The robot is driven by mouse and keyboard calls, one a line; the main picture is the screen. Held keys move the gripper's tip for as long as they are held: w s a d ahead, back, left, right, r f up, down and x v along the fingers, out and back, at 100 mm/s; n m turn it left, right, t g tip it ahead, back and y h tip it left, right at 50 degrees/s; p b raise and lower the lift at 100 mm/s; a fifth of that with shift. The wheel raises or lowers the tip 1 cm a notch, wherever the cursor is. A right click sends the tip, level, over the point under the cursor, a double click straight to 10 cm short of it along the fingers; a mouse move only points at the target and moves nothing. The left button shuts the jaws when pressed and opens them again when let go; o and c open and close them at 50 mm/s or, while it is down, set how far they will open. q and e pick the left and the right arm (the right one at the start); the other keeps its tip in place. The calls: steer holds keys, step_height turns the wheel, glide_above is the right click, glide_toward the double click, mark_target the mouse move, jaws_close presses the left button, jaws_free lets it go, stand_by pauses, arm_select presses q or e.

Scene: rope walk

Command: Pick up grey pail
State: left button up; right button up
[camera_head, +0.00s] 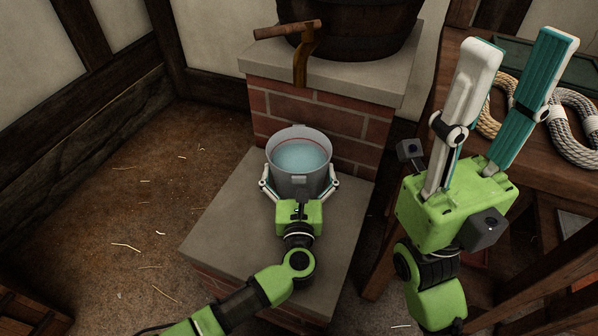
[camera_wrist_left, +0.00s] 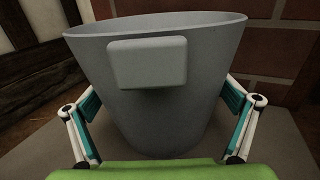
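The grey pail (camera_head: 300,181) stands upright on the low stone slab, with what looks like water (camera_head: 299,156) inside and a red line around its inner wall. A blank raised plate (camera_wrist_left: 147,63) on the pail faces my left wrist camera. My left gripper (camera_head: 300,184) is low at the pail's near side, its two bent fingers wrapped around the left and right sides. The far finger pads appear to press on the pail; the fingertips are hidden in the left wrist view. My right gripper (camera_head: 517,65) is open and empty, pointing up at the right.
The stone slab (camera_head: 225,215) has bare room left of the pail. A brick plinth (camera_head: 350,128) stands close behind, bearing a wooden barrel (camera_head: 362,28) with a tap (camera_head: 300,62). Coiled ropes (camera_head: 571,135) lie on a wooden bench at the right.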

arm_select(q)
steer(key=c, duration=0.9)
steer(key=shift+c, duration=0.6)
steer(key=shift+r, duration=0.2)
